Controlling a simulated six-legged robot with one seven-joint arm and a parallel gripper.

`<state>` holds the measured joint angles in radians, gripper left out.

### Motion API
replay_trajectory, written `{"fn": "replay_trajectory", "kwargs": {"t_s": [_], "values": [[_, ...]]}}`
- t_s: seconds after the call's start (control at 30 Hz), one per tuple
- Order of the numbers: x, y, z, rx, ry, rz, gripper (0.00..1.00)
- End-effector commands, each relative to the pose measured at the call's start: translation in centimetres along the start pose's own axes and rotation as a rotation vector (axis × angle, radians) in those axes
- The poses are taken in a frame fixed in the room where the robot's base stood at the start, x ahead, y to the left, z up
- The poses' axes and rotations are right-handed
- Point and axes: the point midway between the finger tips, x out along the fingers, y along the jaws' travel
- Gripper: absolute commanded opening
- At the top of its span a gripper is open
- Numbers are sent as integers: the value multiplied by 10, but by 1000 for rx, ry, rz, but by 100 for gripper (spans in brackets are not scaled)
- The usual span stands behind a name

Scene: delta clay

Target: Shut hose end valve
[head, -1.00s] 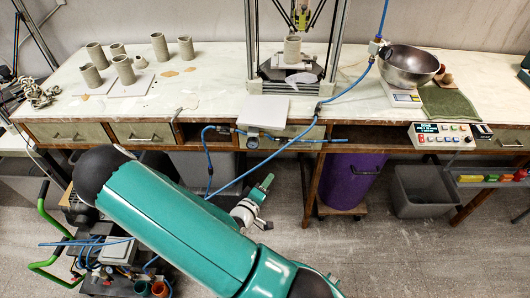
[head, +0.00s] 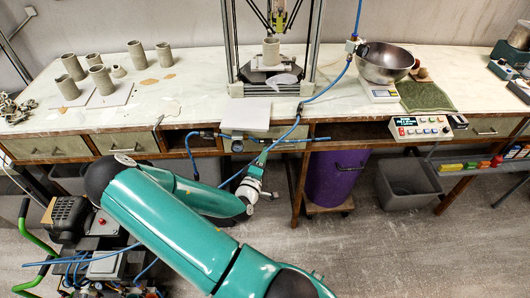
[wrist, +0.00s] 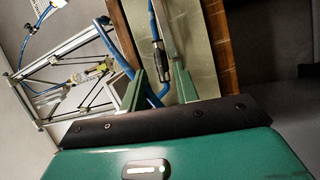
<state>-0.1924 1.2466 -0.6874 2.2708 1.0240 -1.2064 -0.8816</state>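A blue hose (head: 328,88) runs down from a metal fitting (head: 351,46) beside the bowl, across the bench and over its front edge. A dark inline fitting (head: 300,107) sits on it at the bench edge; a dark and silver fitting on the hose shows in the wrist view (wrist: 158,57). I cannot tell which fitting is the hose end valve, nor its handle position. My gripper (head: 262,165) is in front of the bench edge. In the wrist view its two green fingers (wrist: 159,88) are apart, with blue hose seen between them; contact is unclear.
The bench (head: 190,103) holds clay cylinders (head: 103,79), a metal bowl (head: 384,62) on a scale and a framed machine (head: 271,52). A gauge assembly (head: 237,143) hangs below the edge. A purple bin (head: 334,178) and grey bin (head: 407,184) stand underneath.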

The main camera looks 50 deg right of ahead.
Motion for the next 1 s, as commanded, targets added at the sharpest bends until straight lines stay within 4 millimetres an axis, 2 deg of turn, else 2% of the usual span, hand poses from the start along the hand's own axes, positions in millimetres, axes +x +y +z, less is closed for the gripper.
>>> {"fn": "replay_trajectory", "kwargs": {"t_s": [0.1,0.2,0.5,0.67,1.0], "values": [[16,0,-1,1,0,0,30],[23,0,-2,1,1,0,30],[25,0,-3,1,2,-1,30],[25,-1,-3,1,2,-1,1],[25,0,-3,16,2,-8,0]]}}
